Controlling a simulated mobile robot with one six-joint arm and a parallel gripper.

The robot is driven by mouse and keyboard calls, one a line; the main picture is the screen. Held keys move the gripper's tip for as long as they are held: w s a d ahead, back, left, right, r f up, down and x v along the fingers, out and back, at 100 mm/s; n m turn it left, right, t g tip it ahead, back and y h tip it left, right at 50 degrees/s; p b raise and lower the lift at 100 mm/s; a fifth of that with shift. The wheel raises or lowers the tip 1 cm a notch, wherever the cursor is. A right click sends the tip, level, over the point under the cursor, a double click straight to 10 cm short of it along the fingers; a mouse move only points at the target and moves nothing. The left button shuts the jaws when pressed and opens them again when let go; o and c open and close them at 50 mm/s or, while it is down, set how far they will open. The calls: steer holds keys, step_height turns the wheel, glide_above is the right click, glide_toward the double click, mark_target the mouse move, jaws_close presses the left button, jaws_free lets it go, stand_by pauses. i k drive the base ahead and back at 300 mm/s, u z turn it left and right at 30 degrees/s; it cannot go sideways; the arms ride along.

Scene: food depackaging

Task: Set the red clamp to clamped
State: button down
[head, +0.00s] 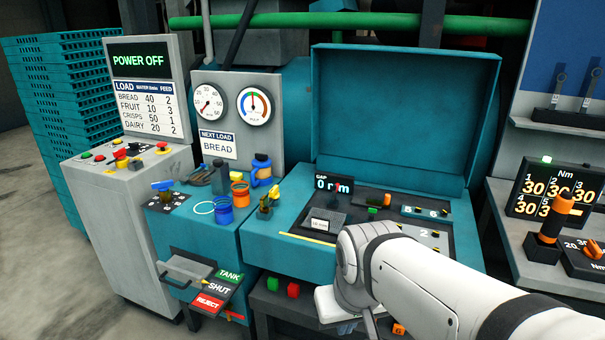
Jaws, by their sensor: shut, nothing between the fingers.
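My white arm reaches in from the lower right and ends in front of the open teal case (335,92). My gripper's fingertips do not show; they are hidden behind or below my own arm. I cannot pick out a red clamp for certain. A small red part sits beside a green part (372,210) on the dark panel inside the case, but it is too small to tell its shape or setting. Part of that panel is hidden by my arm.
A teal bench with an orange ring (240,194), a blue ring (221,214) and yellow fittings (268,204) stands left of the case.

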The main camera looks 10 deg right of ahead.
mark_target(335, 188)
steer(key=i, duration=0.9)
steer(key=u, duration=0.05)
